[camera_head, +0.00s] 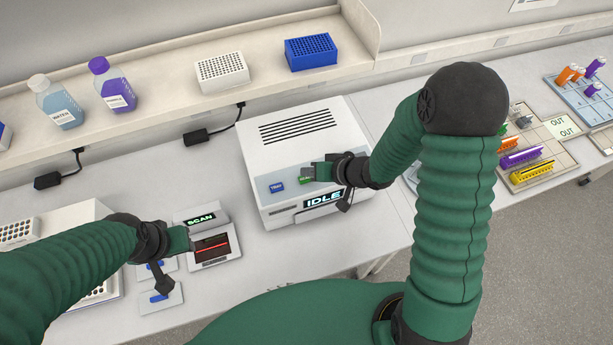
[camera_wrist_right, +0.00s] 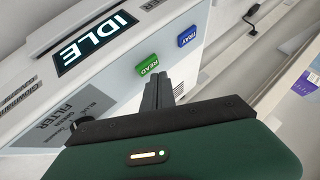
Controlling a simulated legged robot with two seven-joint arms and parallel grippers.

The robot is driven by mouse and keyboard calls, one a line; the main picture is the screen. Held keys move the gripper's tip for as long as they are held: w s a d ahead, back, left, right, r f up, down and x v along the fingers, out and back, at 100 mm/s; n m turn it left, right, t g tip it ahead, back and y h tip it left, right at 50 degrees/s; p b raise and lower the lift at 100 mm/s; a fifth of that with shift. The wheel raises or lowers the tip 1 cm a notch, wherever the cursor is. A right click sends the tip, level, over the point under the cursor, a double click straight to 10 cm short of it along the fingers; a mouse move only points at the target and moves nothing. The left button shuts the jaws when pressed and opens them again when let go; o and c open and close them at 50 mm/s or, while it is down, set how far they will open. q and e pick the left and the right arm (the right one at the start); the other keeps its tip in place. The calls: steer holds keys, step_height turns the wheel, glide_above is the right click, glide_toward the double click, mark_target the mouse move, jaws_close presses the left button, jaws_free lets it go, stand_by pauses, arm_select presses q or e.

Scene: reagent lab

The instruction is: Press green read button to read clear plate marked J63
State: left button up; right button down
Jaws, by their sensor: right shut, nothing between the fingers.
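The white reader (camera_head: 290,135) stands on the bench in the head view, with a lit IDLE display (camera_head: 323,200). Its green READ button (camera_wrist_right: 147,65) is clear in the right wrist view and partly covered in the head view. A blue TRAY button (camera_wrist_right: 187,36) sits beside it. My right gripper (camera_wrist_right: 156,88) is shut and empty, its fingertips close to the green button; I cannot tell whether they touch it. My left gripper (camera_head: 188,240) is by the scanner; its jaws are unclear. No plate marked J63 can be made out.
A scanner (camera_head: 212,247) with a SCAN label and red line stands left of the reader. Small white pieces with blue parts (camera_head: 160,298) lie near it. Bottles (camera_head: 58,103) and tube racks (camera_head: 312,52) stand on the shelf. More racks (camera_head: 535,160) are at right.

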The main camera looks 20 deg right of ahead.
arm_select(q)
steer(key=shift+a+f, duration=0.2)
steer(key=shift+a, duration=0.2)
arm_select(e)
steer(key=shift+a+f, duration=0.3)
steer(key=shift+a, duration=0.3)
arm_select(q)
steer(key=shift+d, duration=0.3)
arm_select(e)
steer(key=shift+s+d+f, duration=0.1)
steer(key=shift+d+f, duration=0.05)
steer(key=shift+d, duration=0.1)
